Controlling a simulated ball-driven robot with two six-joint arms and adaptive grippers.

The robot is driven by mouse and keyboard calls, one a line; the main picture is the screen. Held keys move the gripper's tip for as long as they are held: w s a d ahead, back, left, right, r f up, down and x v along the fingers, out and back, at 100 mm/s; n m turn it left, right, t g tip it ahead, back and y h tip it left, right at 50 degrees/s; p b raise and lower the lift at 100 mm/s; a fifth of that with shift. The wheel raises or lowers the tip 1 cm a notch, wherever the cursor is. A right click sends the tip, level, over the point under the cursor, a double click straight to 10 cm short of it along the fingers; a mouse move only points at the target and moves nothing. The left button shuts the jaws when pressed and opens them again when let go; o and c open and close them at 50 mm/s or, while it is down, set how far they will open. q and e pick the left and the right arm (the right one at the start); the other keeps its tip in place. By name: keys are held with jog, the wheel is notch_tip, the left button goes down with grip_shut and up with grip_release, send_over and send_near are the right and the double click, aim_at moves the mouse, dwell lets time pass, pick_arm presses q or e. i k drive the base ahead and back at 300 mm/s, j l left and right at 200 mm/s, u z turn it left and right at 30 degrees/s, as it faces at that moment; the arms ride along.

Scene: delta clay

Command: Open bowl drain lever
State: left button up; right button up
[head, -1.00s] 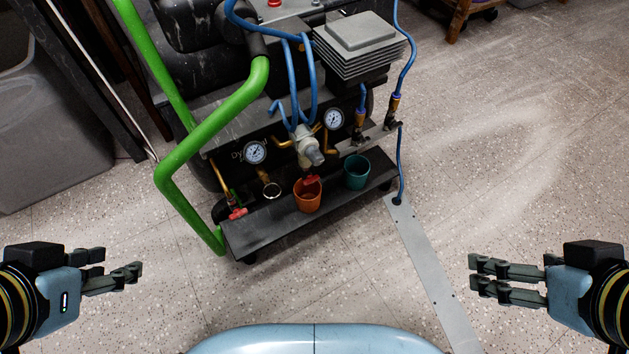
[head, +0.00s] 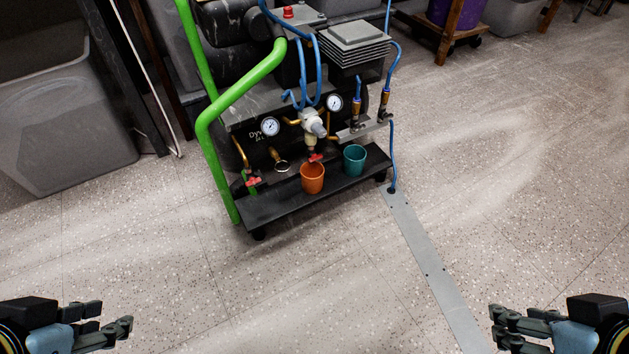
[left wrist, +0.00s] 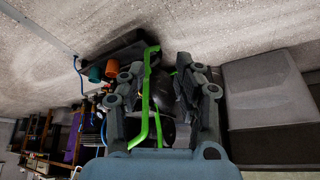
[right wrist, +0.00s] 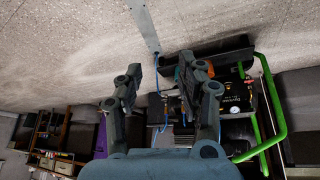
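The compressor (head: 345,78) stands on the floor ahead, upper middle of the head view. Its pale filter bowl (head: 312,122) sits at the front, with a small red lever (head: 315,157) below it, just above an orange cup (head: 312,178). Another red lever (head: 253,181) is on a brass pipe at the lower left. My left gripper (head: 122,327) and right gripper (head: 500,328) are low at either side of the head view, well apart from the compressor. Both are empty, fingers spread in the wrist views. The lever's exact position is too small to tell.
A teal cup (head: 354,160) stands beside the orange one on the black shelf (head: 285,211). A green tubular handle (head: 216,125) rises on the left. A grey bin (head: 65,130) stands further left. A metal floor strip (head: 430,265) runs forward. The floor between is clear.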

aim_at(313, 157)
jog(key=l+u, duration=0.1)
jog(key=u, duration=1.8)
jog(key=l, duration=0.6)
jog(key=l+u, duration=0.15)
jog(key=l, duration=0.5)
jog(key=k+l, duration=0.1)
jog(key=l, duration=0.5)
jog(key=l+u, duration=0.1)
jog(key=l, duration=0.55)
jog(key=k+l+u, duration=0.1)
jog(key=l, duration=0.5)
jog(key=k, duration=0.05)
